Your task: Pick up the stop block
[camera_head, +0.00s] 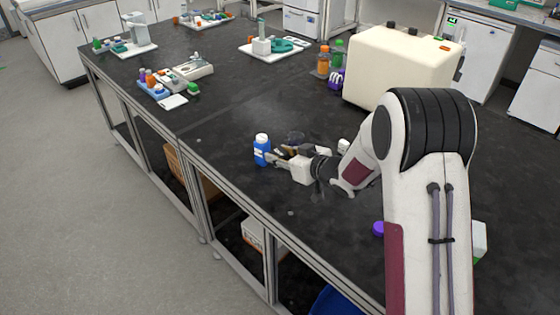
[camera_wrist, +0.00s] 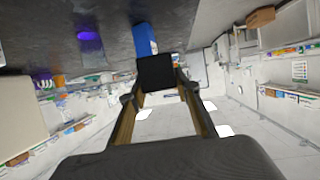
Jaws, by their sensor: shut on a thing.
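My gripper (camera_head: 273,158) is low over the near-left part of the black bench, beside a blue bottle with a white cap (camera_head: 262,149). In the wrist view my gripper (camera_wrist: 158,86) has its two fingers closed on a dark, square-faced block (camera_wrist: 157,70), which looks like the stop block. A blue thing (camera_wrist: 145,38), probably the same bottle, shows just beyond the block. In the head view I cannot clearly make out the block among the dark gripper parts. I cannot tell whether it touches the bench.
A large cream machine (camera_head: 400,68) stands behind my arm, with orange (camera_head: 323,62) and green (camera_head: 338,52) bottles beside it. A blue rack of small bottles (camera_head: 153,89) is at the left. A purple cap (camera_head: 378,228) is nearer. The bench left of the bottle is mostly clear.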

